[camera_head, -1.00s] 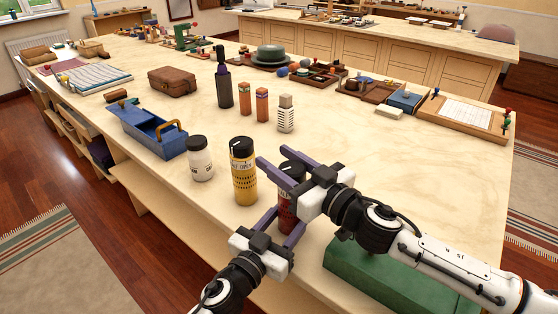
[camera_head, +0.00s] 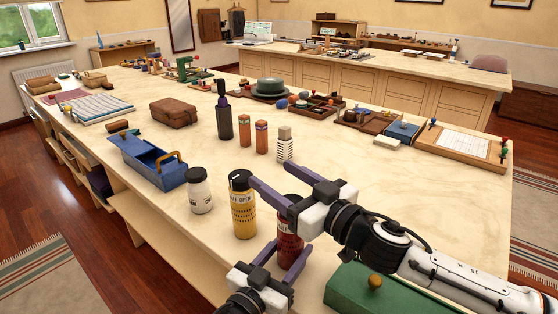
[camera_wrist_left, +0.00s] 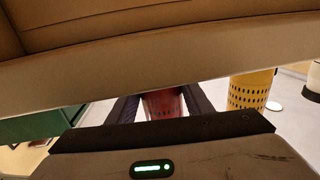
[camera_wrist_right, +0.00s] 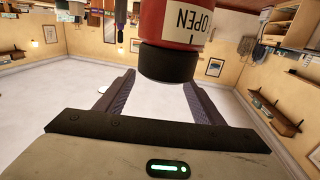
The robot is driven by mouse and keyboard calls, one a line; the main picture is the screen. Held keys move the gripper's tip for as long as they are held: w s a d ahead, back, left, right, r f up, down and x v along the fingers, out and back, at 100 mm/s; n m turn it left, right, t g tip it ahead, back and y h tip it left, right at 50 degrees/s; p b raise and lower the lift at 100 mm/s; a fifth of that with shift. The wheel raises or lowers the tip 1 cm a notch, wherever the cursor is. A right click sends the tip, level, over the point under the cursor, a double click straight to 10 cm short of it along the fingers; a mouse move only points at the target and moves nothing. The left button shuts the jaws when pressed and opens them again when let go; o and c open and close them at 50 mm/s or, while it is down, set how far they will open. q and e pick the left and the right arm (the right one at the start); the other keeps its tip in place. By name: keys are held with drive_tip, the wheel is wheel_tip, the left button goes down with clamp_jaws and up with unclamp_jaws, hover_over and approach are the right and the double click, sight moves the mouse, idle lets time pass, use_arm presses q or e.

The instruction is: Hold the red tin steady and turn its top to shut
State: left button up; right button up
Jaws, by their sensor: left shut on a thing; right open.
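The red tin (camera_head: 289,250) stands upright near the table's front edge, with a black top. In the left wrist view it shows between the fingers, its lower red body (camera_wrist_left: 165,104) partly hidden by my arm. My left gripper (camera_head: 281,250) is shut on this body. My right gripper (camera_head: 270,187) is open at the height of the top. In the right wrist view the black top (camera_wrist_right: 168,62) is at the fingertips, with a gap to the fingers, and the label reads OPEN. In the head view, the right gripper hides part of the top.
A yellow tin (camera_head: 243,212) with a black top stands close to the left of the red tin, beside a white jar (camera_head: 200,193). A green box (camera_head: 365,296) with a knob lies under my right arm. A blue tray (camera_head: 150,163) stands farther left.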

wheel_tip(320, 180, up, 6)
idle(0.5)
